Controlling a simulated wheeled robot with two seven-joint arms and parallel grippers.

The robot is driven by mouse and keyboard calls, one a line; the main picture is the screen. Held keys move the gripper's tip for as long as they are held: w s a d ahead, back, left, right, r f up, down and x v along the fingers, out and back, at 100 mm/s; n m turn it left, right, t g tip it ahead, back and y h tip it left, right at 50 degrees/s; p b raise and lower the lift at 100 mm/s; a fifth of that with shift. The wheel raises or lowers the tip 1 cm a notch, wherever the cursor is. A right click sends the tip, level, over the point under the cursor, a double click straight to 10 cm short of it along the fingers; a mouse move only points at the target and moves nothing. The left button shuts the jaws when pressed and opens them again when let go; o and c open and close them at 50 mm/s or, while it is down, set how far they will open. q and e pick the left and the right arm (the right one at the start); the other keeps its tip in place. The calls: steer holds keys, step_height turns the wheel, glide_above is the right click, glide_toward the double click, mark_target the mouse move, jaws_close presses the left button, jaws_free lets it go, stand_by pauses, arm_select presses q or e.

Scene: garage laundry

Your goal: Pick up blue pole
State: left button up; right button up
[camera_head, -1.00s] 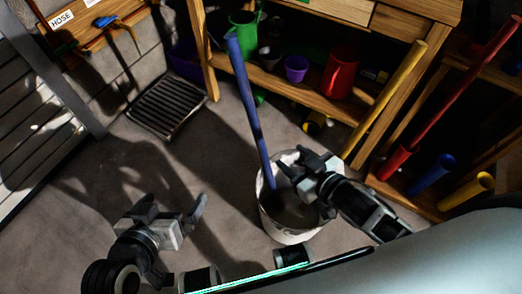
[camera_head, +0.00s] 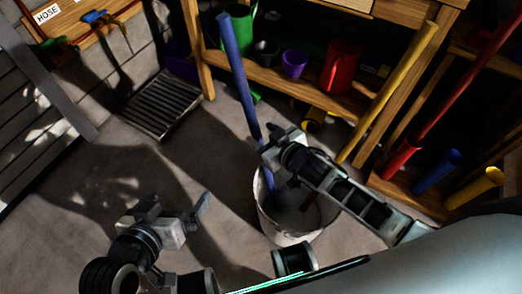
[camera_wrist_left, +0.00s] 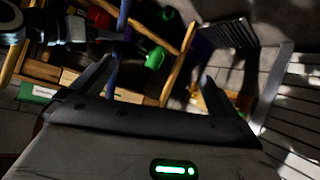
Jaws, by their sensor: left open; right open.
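The blue pole (camera_head: 238,75) leans to the upper left out of a white bucket (camera_head: 288,237) on the floor. A blue length that looks like the pole also shows at the top of the left wrist view (camera_wrist_left: 122,20). My right gripper (camera_head: 272,147) is open above the bucket, right at the pole in the picture. It hides part of the pole, and I cannot tell if the pole is between its fingers. My left gripper (camera_head: 176,209) is open and empty above the floor, left of the bucket; its fingers frame the left wrist view (camera_wrist_left: 155,76).
A wooden shelf unit stands behind, with a green container (camera_head: 240,40), a purple cup (camera_head: 293,64) and a red jug (camera_head: 340,68). A yellow pole (camera_head: 390,90) leans on it. A red pole (camera_head: 460,85) stands at right. A floor grate (camera_head: 160,105) lies left.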

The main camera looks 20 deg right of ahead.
mark_target(258, 131)
steer(key=b+x, duration=0.1)
steer(key=x, duration=0.2)
steer(key=shift+a+r, duration=0.1)
steer(key=shift+w+a, duration=0.2)
steer(key=shift+w, duration=0.25)
jaws_close()
arm_select(q)
steer(key=shift+d+r+t, duration=0.25)
steer(key=shift+r+t, duration=0.25)
steer(key=shift+r, duration=0.1)
